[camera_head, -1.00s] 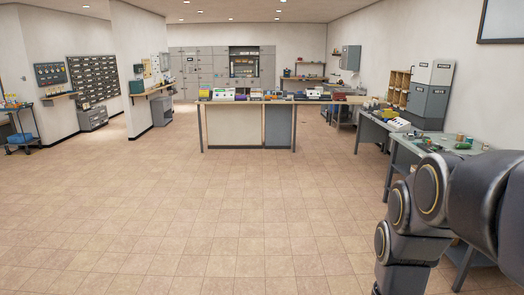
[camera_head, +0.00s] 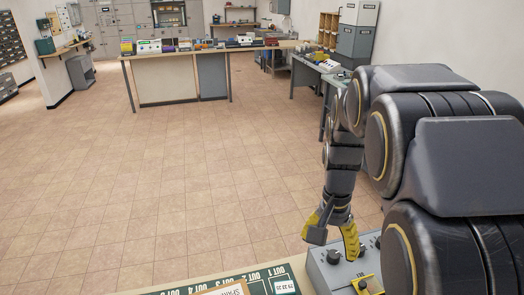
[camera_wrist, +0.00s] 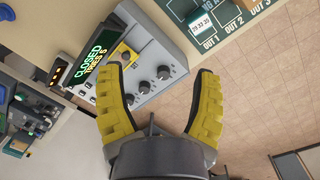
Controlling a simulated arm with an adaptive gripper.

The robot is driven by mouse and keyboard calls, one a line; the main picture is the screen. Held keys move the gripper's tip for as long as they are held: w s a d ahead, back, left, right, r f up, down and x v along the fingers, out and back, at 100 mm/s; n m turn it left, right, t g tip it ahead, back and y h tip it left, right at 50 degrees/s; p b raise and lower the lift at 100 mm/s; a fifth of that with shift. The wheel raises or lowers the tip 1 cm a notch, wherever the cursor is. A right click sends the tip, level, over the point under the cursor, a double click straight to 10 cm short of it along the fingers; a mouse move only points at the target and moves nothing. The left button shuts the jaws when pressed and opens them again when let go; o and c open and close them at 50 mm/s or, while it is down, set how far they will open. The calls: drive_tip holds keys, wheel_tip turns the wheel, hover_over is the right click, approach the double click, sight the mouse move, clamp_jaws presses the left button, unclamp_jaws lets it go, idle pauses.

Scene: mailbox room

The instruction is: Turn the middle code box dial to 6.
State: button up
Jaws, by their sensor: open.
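The code box (camera_wrist: 152,58) is a grey panel with a row of three dark dials in the wrist view. The middle dial (camera_wrist: 145,87) sits between its two neighbours; its setting is too small to read. The box (camera_head: 340,277) also shows at the bottom right of the head view, partly hidden by my arm. My gripper (camera_head: 332,243) is open and empty, its yellow fingers pointing down above the box. In the wrist view its fingers (camera_wrist: 157,72) spread on either side of the dial row, and contact with a dial cannot be told.
A green display reading "CLOSED TUBES 5" (camera_wrist: 92,60) and a yellow piece (camera_wrist: 125,54) lie beside the dials. A green board with OUT labels (camera_head: 270,282) lies along the near counter. A long table (camera_head: 185,48) stands farther off, with open tiled floor between.

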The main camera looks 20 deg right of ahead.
drive_tip(key=w+d+f+m, duration=0.2)
drive_tip(key=w+d+f, duration=0.1)
drive_tip(key=d, duration=0.2)
drive_tip(key=w+d+f+m, duration=0.2)
drive_tip(key=d+f+m, duration=0.1)
drive_tip(key=d, duration=0.3)
drive_tip(key=w+d+f+m, duration=0.2)
drive_tip(key=w+d+f, duration=0.1)
drive_tip(key=d+f, duration=0.1)
drive_tip(key=shift+w+d+f+m+t, duration=0.3)
drive_tip(key=shift+w+d+m+t, duration=0.1)
drive_tip(key=shift+d, duration=0.25)
wheel_tip(320, 180, down, 8)
drive_tip(key=shift+r, duration=0.1)
clamp_jaws()
